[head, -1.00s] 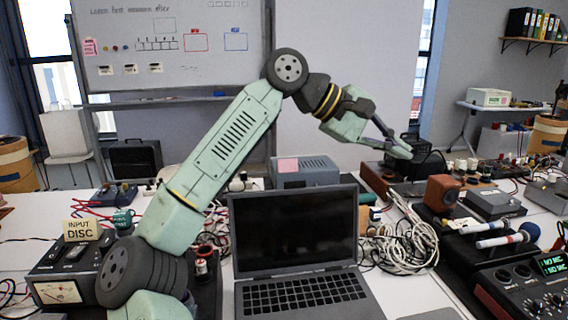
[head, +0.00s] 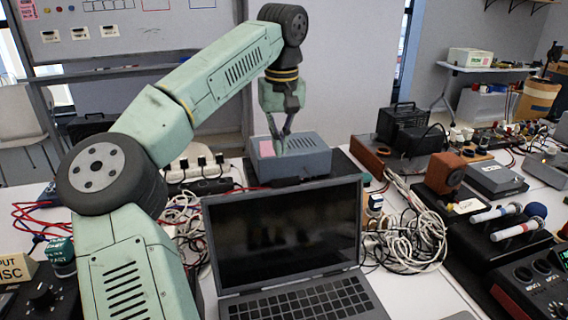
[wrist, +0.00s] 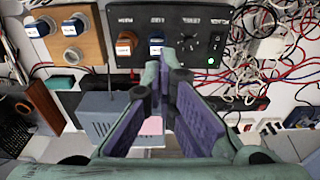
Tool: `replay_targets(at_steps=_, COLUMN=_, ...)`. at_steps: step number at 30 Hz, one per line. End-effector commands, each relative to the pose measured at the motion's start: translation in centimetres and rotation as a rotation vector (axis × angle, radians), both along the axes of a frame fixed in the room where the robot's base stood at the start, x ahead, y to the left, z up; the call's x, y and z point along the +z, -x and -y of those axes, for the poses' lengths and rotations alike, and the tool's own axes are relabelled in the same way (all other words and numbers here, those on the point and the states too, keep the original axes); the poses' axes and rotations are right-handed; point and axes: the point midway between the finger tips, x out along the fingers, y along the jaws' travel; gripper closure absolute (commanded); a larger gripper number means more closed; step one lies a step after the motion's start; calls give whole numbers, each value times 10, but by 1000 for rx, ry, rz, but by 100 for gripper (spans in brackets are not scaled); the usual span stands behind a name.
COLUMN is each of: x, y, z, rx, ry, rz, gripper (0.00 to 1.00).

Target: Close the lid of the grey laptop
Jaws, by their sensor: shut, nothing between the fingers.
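The grey laptop (head: 283,240) stands open on the white table in the head view, its dark screen upright and its keyboard facing me. I cannot make out the laptop in the wrist view.
A grey box (head: 308,158) with a pink note stands behind the laptop. Coiled white cables (head: 408,235) lie right of it, with microphones (head: 518,222) and a mixer (head: 535,280) further right. A power strip (head: 200,180) is at the back left. Space above the keyboard is clear.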

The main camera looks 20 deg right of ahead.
Motion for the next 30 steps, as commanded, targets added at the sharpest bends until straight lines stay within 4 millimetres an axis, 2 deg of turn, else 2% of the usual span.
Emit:
replay_targets(at_steps=6, x=-46, y=-4, z=0, rx=-1, ry=0, rz=-3, gripper=100)
replay_targets(at_steps=15, x=-37, y=31, z=0, rx=-1, ry=2, rz=0, gripper=100)
replay_targets(at_steps=30, x=-37, y=35, z=0, rx=0, ry=3, rz=3, gripper=100)
